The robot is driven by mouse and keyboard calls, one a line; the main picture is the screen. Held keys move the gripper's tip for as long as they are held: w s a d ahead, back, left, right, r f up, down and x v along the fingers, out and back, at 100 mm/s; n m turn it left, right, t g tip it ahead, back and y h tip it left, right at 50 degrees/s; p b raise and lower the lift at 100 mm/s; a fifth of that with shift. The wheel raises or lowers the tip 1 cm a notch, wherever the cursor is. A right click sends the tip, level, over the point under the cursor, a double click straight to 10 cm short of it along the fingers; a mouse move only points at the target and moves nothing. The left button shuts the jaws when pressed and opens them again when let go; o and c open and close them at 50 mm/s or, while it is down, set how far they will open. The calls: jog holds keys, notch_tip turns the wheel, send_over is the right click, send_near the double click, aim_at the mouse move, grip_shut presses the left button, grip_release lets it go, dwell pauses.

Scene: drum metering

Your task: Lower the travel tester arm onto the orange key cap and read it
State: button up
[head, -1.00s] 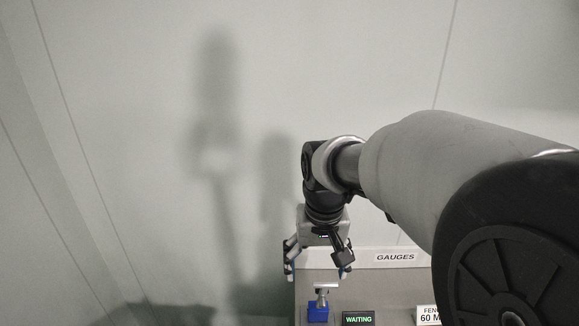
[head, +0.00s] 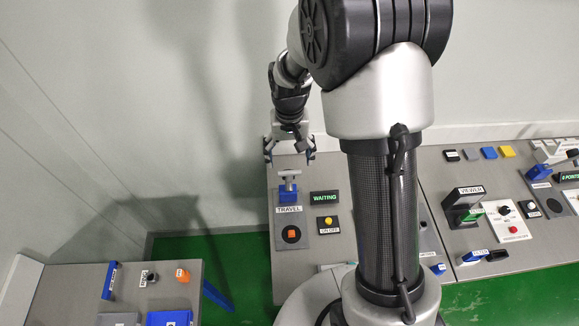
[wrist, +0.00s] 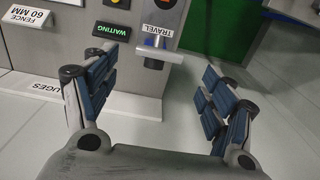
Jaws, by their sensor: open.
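The travel tester (head: 288,188), a blue block with a silver T-shaped top, stands on a panel marked TRAVEL; it also shows in the wrist view (wrist: 159,52). In front of it, in the head view, an orange key cap (head: 291,234) sits on a black disc. A second orange cap (head: 183,275) is on the lower left table. The green display (head: 324,197) reads WAITING. My gripper (head: 289,158) is open and empty, just behind and above the tester. In the wrist view its spread fingers (wrist: 160,85) frame the tester, apart from it.
A yellow on/off button (head: 327,222) is right of the orange cap. My arm hides part of the bench. A viewer unit (head: 464,206) and coloured caps stand farther right. A green floor gap (head: 215,258) separates the bench from the left table (head: 60,290).

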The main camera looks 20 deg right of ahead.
aim_at(290, 171)
notch_tip(290, 171, down, 6)
jog(key=shift+f, duration=0.1)
jog(key=shift+c, duration=0.2)
jog(key=c, duration=1.4)
jog(key=shift+c, duration=0.3)
